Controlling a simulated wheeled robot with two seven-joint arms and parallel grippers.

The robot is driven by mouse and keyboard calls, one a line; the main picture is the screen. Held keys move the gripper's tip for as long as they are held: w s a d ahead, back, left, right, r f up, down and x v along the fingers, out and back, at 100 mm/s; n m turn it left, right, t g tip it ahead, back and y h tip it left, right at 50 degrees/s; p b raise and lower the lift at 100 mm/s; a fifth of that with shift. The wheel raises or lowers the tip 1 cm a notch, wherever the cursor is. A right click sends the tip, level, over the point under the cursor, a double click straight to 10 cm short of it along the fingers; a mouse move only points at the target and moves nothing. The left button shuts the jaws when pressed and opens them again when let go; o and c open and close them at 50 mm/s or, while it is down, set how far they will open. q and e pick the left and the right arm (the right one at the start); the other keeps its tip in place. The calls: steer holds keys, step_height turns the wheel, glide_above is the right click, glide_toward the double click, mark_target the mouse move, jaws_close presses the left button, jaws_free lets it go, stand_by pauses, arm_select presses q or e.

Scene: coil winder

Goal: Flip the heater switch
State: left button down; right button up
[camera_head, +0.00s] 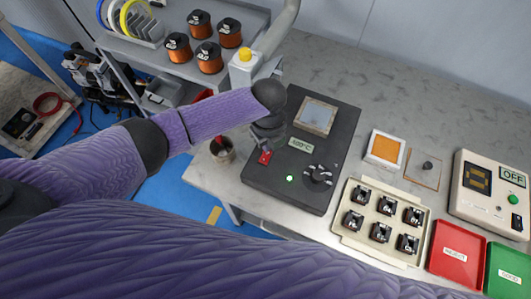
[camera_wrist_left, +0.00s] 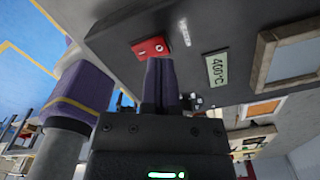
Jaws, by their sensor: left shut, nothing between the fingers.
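The heater is a dark flat box (camera_head: 325,105) on the bench, with a "400°C" label (camera_head: 300,144), a pale square plate, a lit green lamp (camera_head: 290,179) and a black knob (camera_head: 318,176). Its red switch (camera_head: 265,157) sits at the left edge; it also shows in the left wrist view (camera_wrist_left: 150,47). I cannot tell the rocker's position. My left gripper (camera_head: 267,142) is shut and empty, pointing down just behind the switch. In the left wrist view its fingertips (camera_wrist_left: 159,62) are close to the switch; contact is unclear. My right gripper is out of view.
A cream tray of several small dark parts (camera_head: 341,222) stands right of the heater. Red (camera_head: 455,262) and green (camera_head: 510,270) trays and an "OFF" box (camera_head: 480,205) are further right. Copper spools (camera_head: 210,57) sit on a shelf behind. A cup (camera_head: 222,151) stands left of the heater.

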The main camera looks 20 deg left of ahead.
arm_select(q)
steer(key=shift+f+b, duration=0.9)
steer(key=shift+f, duration=0.35)
stand_by(0.8)
step_height(320, 180, up, 7)
steer(key=p, duration=0.7)
steer(key=shift+r, duration=0.2)
steer(key=shift+f, duration=0.15)
